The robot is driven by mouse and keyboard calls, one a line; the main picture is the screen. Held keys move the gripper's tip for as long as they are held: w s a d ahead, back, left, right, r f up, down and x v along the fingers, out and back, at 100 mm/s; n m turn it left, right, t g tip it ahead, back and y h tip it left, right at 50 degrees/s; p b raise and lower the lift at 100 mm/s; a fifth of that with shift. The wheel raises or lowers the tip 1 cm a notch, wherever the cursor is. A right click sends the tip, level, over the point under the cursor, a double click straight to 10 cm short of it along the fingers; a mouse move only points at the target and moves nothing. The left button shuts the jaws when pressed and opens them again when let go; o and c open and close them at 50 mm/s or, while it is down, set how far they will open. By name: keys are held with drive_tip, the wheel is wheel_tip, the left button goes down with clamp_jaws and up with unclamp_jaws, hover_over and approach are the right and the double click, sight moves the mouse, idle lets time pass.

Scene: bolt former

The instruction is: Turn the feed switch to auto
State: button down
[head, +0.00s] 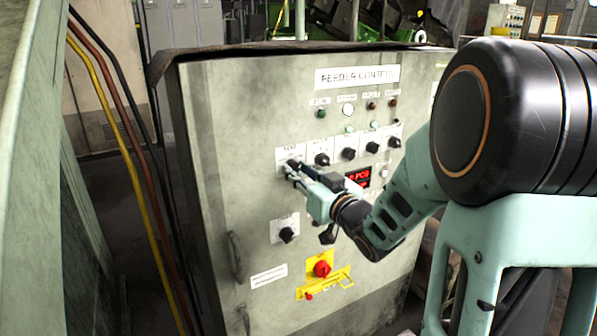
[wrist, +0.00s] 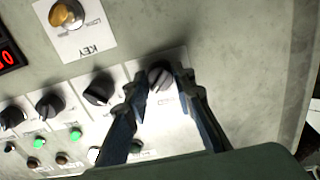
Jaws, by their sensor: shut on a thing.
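The feed switch is the leftmost black knob in the upper row on the feeder control cabinet (head: 225,120). Its white label plate (head: 288,152) shows in the head view, but my fingers mostly cover the knob there. In the wrist view the feed switch knob (wrist: 159,74) sits between my two fingertips. My gripper (head: 291,168) reaches in from the right and is shut on this knob, one finger on each side, as the wrist view also shows (wrist: 161,82). I cannot read the auto mark or tell clearly where the pointer stands.
Several similar black knobs (head: 348,153) continue the row to the right, with indicator lamps (head: 348,110) above. A red digital display (head: 359,177) lies close to my wrist. Cables run left of the cabinet.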

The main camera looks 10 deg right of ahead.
drive_tip(key=c, duration=1.6)
unclamp_jaws()
drive_tip(key=v, duration=0.7)
drive_tip(key=shift+s, duration=0.2)
drive_tip(key=shift+d, duration=0.15)
